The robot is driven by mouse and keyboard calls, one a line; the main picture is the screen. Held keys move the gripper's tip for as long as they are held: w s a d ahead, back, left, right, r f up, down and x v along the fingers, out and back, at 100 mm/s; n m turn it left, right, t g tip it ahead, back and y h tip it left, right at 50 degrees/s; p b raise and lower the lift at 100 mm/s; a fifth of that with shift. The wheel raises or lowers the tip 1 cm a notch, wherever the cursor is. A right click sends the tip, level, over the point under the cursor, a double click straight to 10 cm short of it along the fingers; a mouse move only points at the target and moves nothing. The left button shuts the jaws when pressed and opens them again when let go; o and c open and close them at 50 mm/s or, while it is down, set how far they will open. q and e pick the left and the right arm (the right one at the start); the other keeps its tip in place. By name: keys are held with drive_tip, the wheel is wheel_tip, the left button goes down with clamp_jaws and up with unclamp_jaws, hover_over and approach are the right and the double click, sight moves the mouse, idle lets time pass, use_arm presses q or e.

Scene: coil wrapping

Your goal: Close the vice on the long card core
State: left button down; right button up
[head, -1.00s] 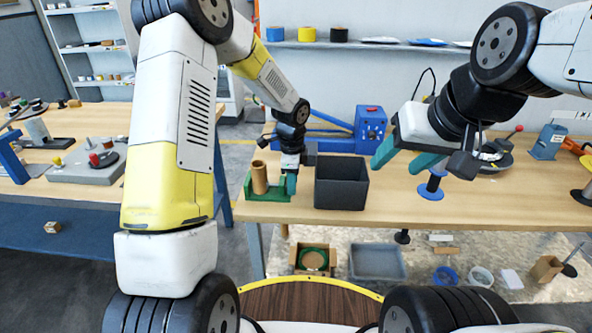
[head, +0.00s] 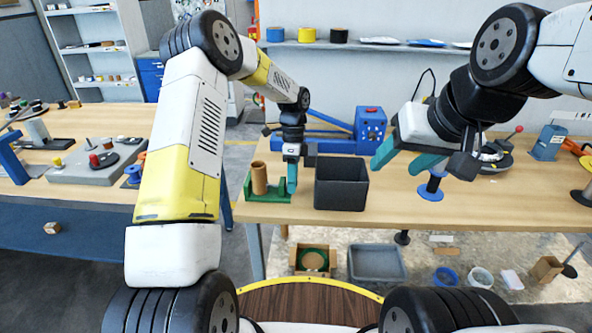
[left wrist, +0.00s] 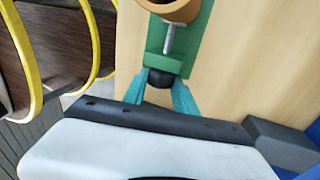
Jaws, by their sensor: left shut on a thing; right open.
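The brown long card core (head: 259,178) stands upright in the small green vice (head: 268,196) at the table's front left; its lower part also shows in the left wrist view (left wrist: 168,10). The vice's metal screw (left wrist: 170,40) runs towards the core through the green end block (left wrist: 166,63). My left gripper (head: 292,185) is at the vice's right end, its teal fingers shut on the black vice knob (left wrist: 159,80). I cannot tell whether the jaw touches the core. My right gripper (head: 402,162) is open and empty above the table, right of the dark bin.
A dark grey bin (head: 341,184) stands just right of my left gripper. A blue machine (head: 369,125) is behind it. A blue spool (head: 431,190) stands below my right gripper. The table front (head: 470,213) is mostly clear.

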use_arm(q)
drive_tip(key=c, duration=1)
unclamp_jaws()
drive_tip(key=shift+o, duration=0.2)
drive_tip(key=v, duration=0.8)
